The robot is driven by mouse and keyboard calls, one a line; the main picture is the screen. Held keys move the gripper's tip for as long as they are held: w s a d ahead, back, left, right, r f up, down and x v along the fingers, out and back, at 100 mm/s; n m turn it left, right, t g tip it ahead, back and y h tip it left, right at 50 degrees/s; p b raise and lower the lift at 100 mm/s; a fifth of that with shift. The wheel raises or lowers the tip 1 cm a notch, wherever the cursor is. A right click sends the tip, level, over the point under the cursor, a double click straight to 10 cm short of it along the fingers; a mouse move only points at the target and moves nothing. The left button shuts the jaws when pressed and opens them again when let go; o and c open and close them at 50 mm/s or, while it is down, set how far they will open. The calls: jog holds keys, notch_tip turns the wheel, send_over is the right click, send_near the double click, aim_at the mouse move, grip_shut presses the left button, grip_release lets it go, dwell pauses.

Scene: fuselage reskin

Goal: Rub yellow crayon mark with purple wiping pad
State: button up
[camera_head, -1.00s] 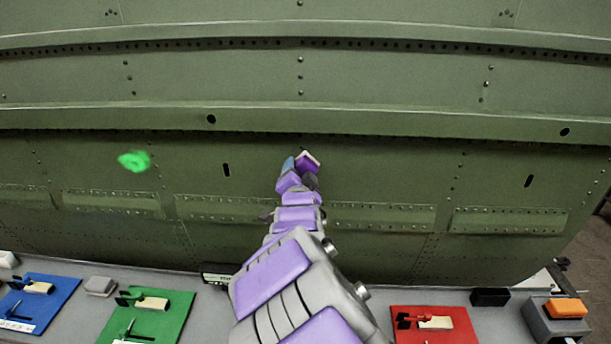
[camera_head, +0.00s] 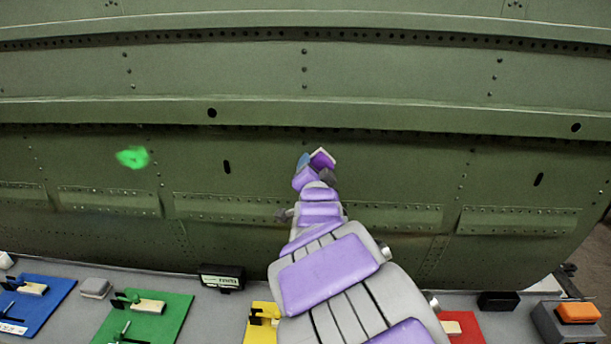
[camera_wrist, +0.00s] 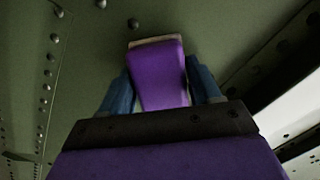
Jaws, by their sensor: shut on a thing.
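The purple wiping pad (camera_head: 322,158), with a pale edge, is held at the end of my arm in front of the green fuselage panel. My gripper (camera_head: 313,168) is shut on it. In the wrist view the pad (camera_wrist: 160,78) sits between the two blue fingers, its pale far edge close to the riveted skin. I cannot tell whether it touches the skin. No yellow crayon mark shows in these frames. The crayon mark that shows is bright green (camera_head: 132,158), on the panel well left of my gripper. My arm hides part of the panel.
A ledge below holds a blue mat (camera_head: 50,300), a green mat (camera_head: 165,318), a yellow mat (camera_head: 256,330) and a red mat (camera_head: 468,327). A black box (camera_head: 221,277) and an orange block (camera_head: 577,312) also stand there. A raised stringer (camera_head: 420,117) runs above my gripper.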

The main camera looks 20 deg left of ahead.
aim_at(295, 165)
jog(key=shift+s+a+r, duration=0.15)
jog(key=shift+a+r, duration=0.05)
jog(key=shift+a, duration=0.5)
jog(key=shift+s+a+f+p, duration=0.1)
jog(key=shift+s+a+p, duration=0.1)
jog(key=shift+a+p, duration=0.45)
jog(key=shift+s+a+f+p, duration=0.1)
jog(key=shift+s+a+p, duration=0.15)
jog(key=shift+a, duration=0.7)
jog(key=shift+d+f, duration=0.1)
jog(key=shift+s+b, duration=0.4)
jog(key=shift+f+b+v, duration=0.2)
jog(key=shift+b+v, duration=0.75)
jog(key=shift+v, duration=1.55)
jog(key=shift+s, duration=0.2)
